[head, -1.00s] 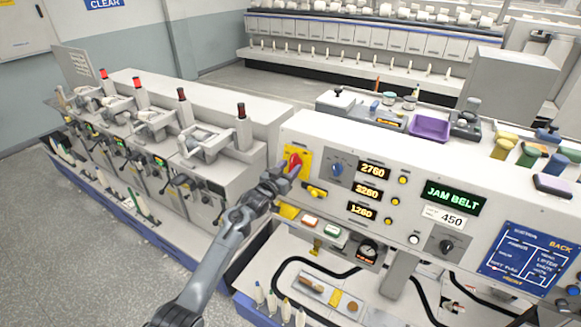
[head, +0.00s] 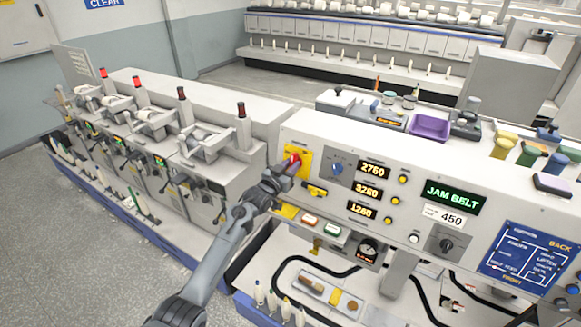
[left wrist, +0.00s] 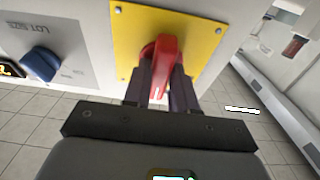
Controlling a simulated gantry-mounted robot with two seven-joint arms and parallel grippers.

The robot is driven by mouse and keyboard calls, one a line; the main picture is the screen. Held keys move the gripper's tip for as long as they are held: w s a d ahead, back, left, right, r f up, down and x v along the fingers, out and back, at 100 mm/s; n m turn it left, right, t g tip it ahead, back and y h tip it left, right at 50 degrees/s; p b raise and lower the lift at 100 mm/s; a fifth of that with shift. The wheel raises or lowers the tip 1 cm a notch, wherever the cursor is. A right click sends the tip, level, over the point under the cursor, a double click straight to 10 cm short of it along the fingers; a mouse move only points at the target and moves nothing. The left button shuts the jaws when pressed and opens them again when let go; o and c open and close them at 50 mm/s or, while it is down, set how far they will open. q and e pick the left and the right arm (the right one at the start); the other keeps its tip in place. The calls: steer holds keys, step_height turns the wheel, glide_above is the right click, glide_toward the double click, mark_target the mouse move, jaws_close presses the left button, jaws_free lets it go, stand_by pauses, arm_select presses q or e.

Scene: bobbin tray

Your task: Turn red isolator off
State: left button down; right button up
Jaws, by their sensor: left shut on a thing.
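The red isolator handle (head: 293,160) sits on a yellow plate (head: 303,168) at the left end of the control panel. In the left wrist view the red handle (left wrist: 160,62) stands out from the yellow plate (left wrist: 205,38), between my two fingers. My left gripper (head: 288,167) is shut on the handle, and its fingers (left wrist: 160,85) press on both sides of it. In the head view the gripper hides part of the handle. My right gripper is not in view.
A blue selector knob (head: 337,169) is just right of the yellow plate. A yellow switch (head: 316,191) and red and green push buttons (head: 310,221) lie below. A purple tray (head: 430,127) stands on top of the panel. Spinning units (head: 200,145) stand to the left.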

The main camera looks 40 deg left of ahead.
arm_select(q)
steer(key=shift+n, duration=0.5)
steer(key=n+p, duration=0.1)
steer(key=n, duration=0.1)
steer(key=n+y, duration=0.1)
steer(key=n, duration=0.1)
steer(key=shift+d+r+y+p, duration=0.1)
steer(key=shift+y+p, duration=0.2)
steer(key=shift+p, duration=0.1)
steer(key=n+g+y+p, duration=0.1)
steer(key=n, duration=0.4)
steer(key=shift+d+n, duration=0.1)
steer(key=shift+n, duration=0.2)
steer(key=n+g+p, duration=0.1)
steer(key=n, duration=0.4)
steer(key=shift+r+y+p, duration=0.1)
steer(key=shift+y+p, duration=0.2)
steer(key=shift+y, duration=0.1)
steer(key=shift+w+n+g+p, duration=0.15)
steer(key=shift+n+g, duration=0.3)
steer(key=shift+n, duration=0.7)
steer(key=shift+s+n+g+p, duration=0.15)
steer(key=shift+n+g, duration=0.3)
steer(key=shift+n, duration=0.7)
steer(key=c, duration=1)
jaws_free()
steer(key=shift+w, duration=0.1)
